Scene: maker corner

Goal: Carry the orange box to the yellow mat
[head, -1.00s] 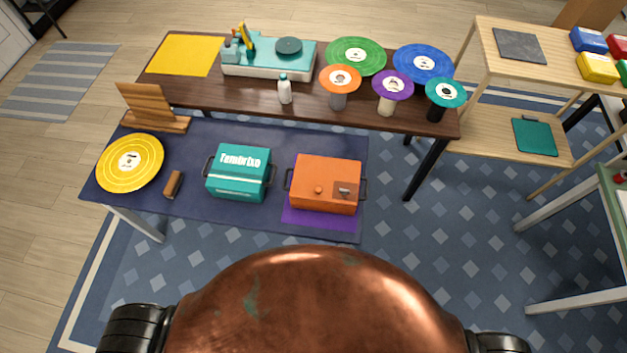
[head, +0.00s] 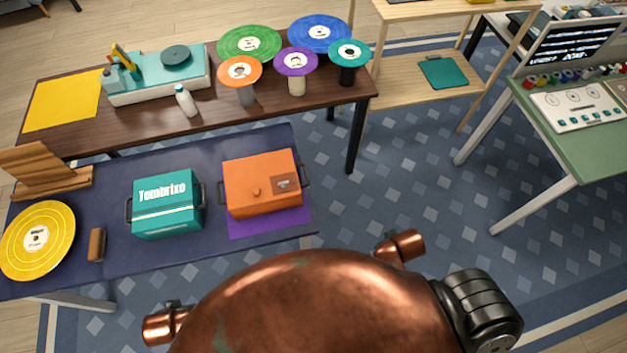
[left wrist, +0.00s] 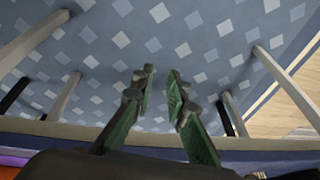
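The orange box (head: 250,198), with dark side handles, sits on a purple mat (head: 270,224) at the right end of the dark blue table. The yellow mat (head: 62,100) lies flat and bare at the left end of the brown table behind. My left gripper (left wrist: 160,77) shows in the left wrist view with its two green-padded fingers apart and nothing between them. It is over the patterned blue rug. Neither gripper shows in the head view, so the distance to the box cannot be told there. My right gripper is not in view.
A teal box (head: 165,222) stands left of the orange box. A turntable (head: 155,88), a white bottle (head: 185,101) and several records on stands occupy the brown table. A green table (head: 570,140) stands right. The rug (head: 400,190) between is open.

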